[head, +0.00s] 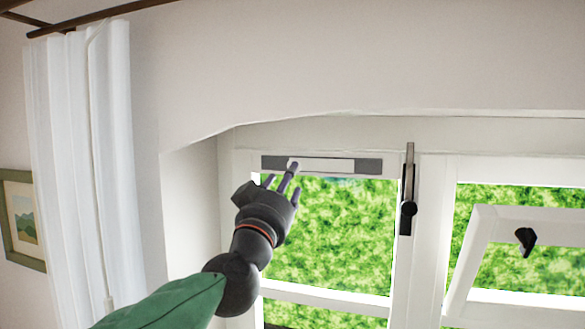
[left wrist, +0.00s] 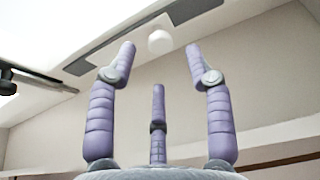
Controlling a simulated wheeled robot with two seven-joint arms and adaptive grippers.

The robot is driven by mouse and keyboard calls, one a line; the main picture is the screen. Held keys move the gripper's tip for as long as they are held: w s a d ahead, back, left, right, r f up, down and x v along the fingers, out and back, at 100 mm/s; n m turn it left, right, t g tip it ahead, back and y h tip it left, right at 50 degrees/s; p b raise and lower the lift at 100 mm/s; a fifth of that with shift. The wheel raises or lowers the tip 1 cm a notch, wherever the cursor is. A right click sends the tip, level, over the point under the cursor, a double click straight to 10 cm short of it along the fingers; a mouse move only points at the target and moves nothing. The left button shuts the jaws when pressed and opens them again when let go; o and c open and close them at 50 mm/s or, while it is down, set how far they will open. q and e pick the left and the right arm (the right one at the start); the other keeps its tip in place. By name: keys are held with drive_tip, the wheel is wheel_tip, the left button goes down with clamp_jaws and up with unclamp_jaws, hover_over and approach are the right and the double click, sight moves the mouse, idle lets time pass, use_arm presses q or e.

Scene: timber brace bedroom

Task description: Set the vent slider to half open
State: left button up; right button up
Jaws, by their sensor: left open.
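The vent (head: 368,166) is a dark grey strip on the top rail of the left window. A white slider plate (head: 325,165) covers its middle, leaving a dark section bare at each end. A round white knob (left wrist: 160,41) shows on the slider in the left wrist view; in the head view it sits near the plate's left end, by my fingertips. My left gripper (head: 280,177) is just below the vent's left part. Its three fingers are spread open in the left wrist view (left wrist: 160,62), with the knob beyond and between the tips. Contact cannot be told. My right gripper is out of view.
A dark window handle (head: 408,205) stands upright right of the vent. The right window's inner sash (head: 480,250) is tilted open, with a black knob (head: 525,240). The recess wall and a white curtain (head: 85,160) are at the left.

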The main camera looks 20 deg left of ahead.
sight(319, 166)
use_arm(q)
drive_tip(key=p+x, duration=0.1)
drive_tip(key=x, duration=0.4)
drive_tip(key=shift+w, duration=0.25)
drive_tip(key=shift+r, duration=0.1)
drive_tip(key=shift+s+a, duration=0.1)
clamp_jaws()
